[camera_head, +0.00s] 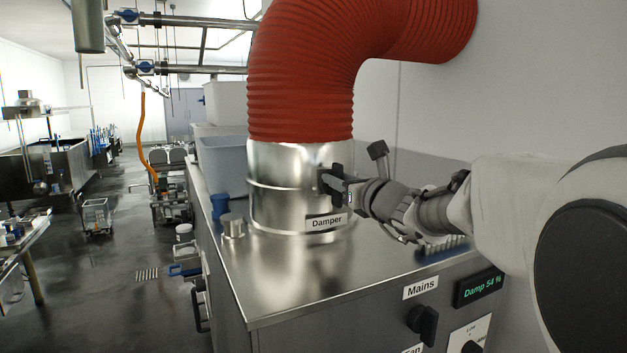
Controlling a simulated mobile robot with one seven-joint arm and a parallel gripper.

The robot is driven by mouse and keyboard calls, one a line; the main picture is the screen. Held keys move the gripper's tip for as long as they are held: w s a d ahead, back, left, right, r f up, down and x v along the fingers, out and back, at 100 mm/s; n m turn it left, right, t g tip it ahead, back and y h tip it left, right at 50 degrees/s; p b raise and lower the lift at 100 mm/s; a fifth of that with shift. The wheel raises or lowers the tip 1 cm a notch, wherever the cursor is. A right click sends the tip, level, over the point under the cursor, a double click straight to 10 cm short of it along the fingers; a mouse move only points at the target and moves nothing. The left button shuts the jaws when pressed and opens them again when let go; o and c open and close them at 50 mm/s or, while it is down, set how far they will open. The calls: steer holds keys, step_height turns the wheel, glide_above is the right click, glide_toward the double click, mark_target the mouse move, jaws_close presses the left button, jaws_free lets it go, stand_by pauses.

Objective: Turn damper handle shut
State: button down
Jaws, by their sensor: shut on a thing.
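The damper is a shiny metal duct collar (290,185) standing on the steel cabinet top, with a label reading "Damper" low on its front. A dark damper handle (334,172) sits on the collar's right side. My gripper (345,184) is at the handle and is shut on it; the fingers are small here and partly hide the handle. My arm reaches in from the right. A display (479,287) on the cabinet front reads "Damp 54 %".
A red corrugated hose (302,80) rises from the collar and bends right to the wall. A small metal cylinder (232,225) and a blue container (220,206) stand left of the collar. The cabinet top (290,285) is clear in front. A black knob (423,322) sits below "Mains".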

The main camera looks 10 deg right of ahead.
steer(key=shift+a+f+n+b, duration=0.1)
steer(key=shift+f+n+b, duration=0.1)
steer(key=shift+n+b, duration=0.75)
steer(key=b, duration=0.2)
steer(key=n+b, duration=0.1)
steer(key=b, duration=0.1)
steer(key=shift+a+f+n, duration=0.1)
steer(key=shift+f+n, duration=0.15)
steer(key=shift+s+a+f+n+b, duration=0.1)
steer(key=shift+a+n+b, duration=0.05)
steer(key=shift+n+b, duration=2.35)
steer(key=shift+s+a+f+n+b, duration=0.1)
steer(key=shift+f+n+b, duration=0.05)
steer(key=shift+n+b, duration=2.35)
steer(key=shift+a+f+n+b, duration=0.1)
steer(key=shift+a+n+b, duration=0.05)
steer(key=shift+n+b, duration=2.35)
steer(key=shift+b, duration=0.4)
steer(key=c, duration=0.9)
jaws_free()
steer(key=shift+r, duration=0.1)
steer(key=shift+o, duration=0.2)
